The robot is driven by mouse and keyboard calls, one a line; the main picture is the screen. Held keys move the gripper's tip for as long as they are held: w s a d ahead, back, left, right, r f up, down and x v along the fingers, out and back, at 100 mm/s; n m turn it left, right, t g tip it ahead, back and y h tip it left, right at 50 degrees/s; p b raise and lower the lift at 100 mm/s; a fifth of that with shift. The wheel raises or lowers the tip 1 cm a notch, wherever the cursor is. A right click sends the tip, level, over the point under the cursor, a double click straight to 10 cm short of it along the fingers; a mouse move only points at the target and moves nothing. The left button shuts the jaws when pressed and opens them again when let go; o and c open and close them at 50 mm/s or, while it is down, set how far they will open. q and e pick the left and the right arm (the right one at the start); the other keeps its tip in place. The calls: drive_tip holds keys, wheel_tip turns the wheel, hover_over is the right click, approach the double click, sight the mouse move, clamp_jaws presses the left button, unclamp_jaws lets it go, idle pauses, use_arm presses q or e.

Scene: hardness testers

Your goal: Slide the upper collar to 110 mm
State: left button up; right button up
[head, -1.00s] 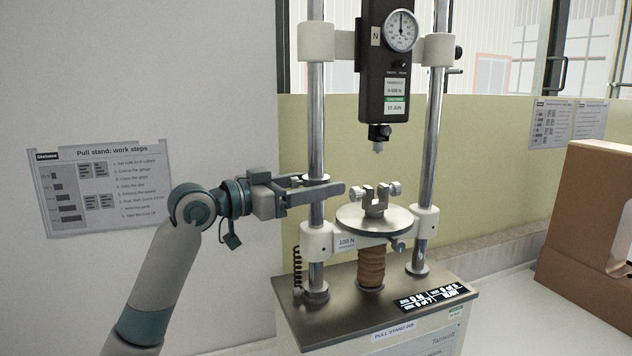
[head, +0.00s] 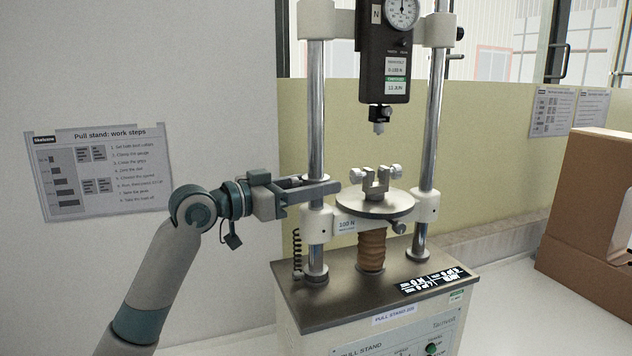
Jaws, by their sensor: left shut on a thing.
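The pull stand has a left steel column (head: 317,112) and a right steel column (head: 432,120). My left gripper (head: 312,189) reaches in from the left and is shut around the left column, just above the white lower crosshead (head: 317,222). A small collar on the column appears to be between its fingers; the fingers hide most of it. I cannot read a millimetre scale on the column. My right gripper is not in view.
A black gauge (head: 385,60) hangs between the columns above a round table (head: 375,203) with a small clamp (head: 376,180). A coiled cord (head: 297,253) hangs beside the left column. A cardboard box (head: 590,205) stands at right.

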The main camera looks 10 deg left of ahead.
use_arm(q)
drive_tip(key=o, duration=1.3)
drive_tip(key=shift+c, duration=0.2)
drive_tip(key=shift+o, duration=1.2)
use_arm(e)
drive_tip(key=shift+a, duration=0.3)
use_arm(q)
drive_tip(key=shift+a, duration=0.1)
